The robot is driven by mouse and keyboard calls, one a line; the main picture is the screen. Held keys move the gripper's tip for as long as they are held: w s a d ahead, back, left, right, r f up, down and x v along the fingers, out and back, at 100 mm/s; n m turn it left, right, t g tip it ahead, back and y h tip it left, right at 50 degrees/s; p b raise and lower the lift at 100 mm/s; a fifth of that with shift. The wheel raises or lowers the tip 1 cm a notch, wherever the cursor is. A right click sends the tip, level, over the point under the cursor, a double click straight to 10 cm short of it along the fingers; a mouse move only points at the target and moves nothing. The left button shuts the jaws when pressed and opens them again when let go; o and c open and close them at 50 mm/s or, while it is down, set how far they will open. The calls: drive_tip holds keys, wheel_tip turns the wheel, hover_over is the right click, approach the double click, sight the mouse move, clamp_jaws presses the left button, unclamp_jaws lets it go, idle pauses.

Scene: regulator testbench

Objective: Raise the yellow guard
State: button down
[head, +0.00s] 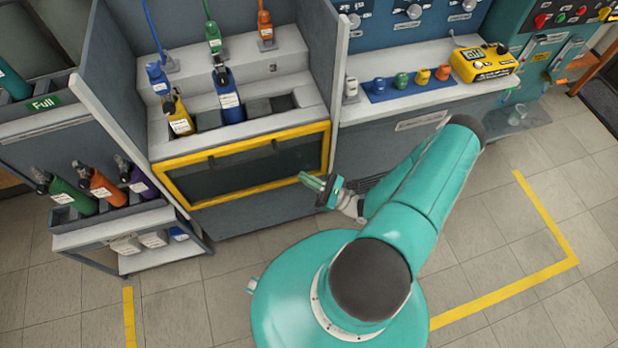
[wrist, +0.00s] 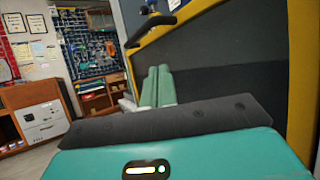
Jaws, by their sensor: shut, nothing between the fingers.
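The yellow guard (head: 250,170) is a dark panel in a yellow frame on the front of the bench, below the bottle slots. It hangs down in front of the bench, with dark handles near its upper edge.
Blue (head: 228,97) and yellow (head: 178,116) bottles stand in slots above the guard. A low cart (head: 130,218) with several bottles is to its left. A counter with a yellow meter (head: 483,63) is at the right.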

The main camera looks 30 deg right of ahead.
drive_tip(key=w+a+r, duration=0.4)
drive_tip(key=w+r, duration=0.1)
drive_tip(key=r, duration=0.1)
drive_tip(key=shift+r, duration=0.25)
